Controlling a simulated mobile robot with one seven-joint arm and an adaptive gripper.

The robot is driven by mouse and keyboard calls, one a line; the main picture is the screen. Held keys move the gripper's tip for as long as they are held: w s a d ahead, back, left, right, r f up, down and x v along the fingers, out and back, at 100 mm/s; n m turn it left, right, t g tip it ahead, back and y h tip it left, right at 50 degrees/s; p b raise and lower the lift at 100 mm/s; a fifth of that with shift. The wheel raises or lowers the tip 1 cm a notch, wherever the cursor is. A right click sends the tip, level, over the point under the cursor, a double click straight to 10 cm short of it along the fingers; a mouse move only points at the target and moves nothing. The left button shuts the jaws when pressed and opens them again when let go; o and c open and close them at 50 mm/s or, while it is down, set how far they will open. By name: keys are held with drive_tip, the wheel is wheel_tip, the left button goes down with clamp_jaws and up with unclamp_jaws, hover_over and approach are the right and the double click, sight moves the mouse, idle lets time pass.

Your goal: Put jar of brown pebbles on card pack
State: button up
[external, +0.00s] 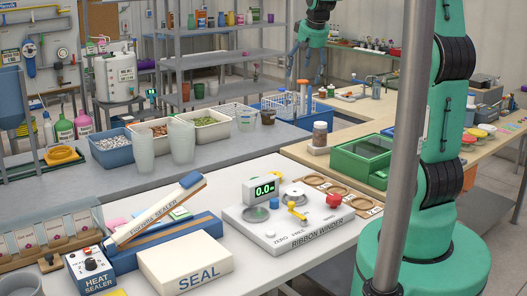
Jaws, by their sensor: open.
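The jar of brown pebbles (320,134) is a small clear jar with brown contents and a pale lid. It stands upright at the near left end of the wooden bench, and appears to rest on a low white block (317,151). This block may be the card pack, but no marking on it is readable. My gripper (303,60) hangs fingers-down at the top centre, behind and above the jar and clear of it. Its fingers are apart with nothing visible between them.
A green clear-lidded box (363,157) stands just right of the jar. The ribbon winder (288,224) and seal box (193,262) occupy the white front table. A grey post (413,130) crosses the view.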

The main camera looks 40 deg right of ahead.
drive_tip(key=s+a+r+n, duration=0.1)
drive_tip(key=s+a+r, duration=0.2)
drive_tip(key=s+a, duration=0.4)
drive_tip(key=s+a+r+n, duration=0.1)
drive_tip(key=s+a+r, duration=0.2)
drive_tip(key=s+a, duration=0.45)
drive_tip(key=s+a+f+n, duration=0.1)
drive_tip(key=s+a, duration=0.2)
drive_tip(key=s, duration=0.7)
drive_tip(key=s+a+f+t+y, duration=0.1)
drive_tip(key=s+a+f, duration=0.1)
drive_tip(key=s, duration=0.8)
drive_tip(key=shift+a+f+n+y, duration=0.3)
drive_tip(key=shift+a+n, duration=0.1)
drive_tip(key=shift+a, duration=0.15)
drive_tip(key=shift+f, duration=0.1)
wheel_tip(320, 180, down, 2)
drive_tip(key=shift+f+b, duration=0.1)
drive_tip(key=shift+b, duration=1.1)
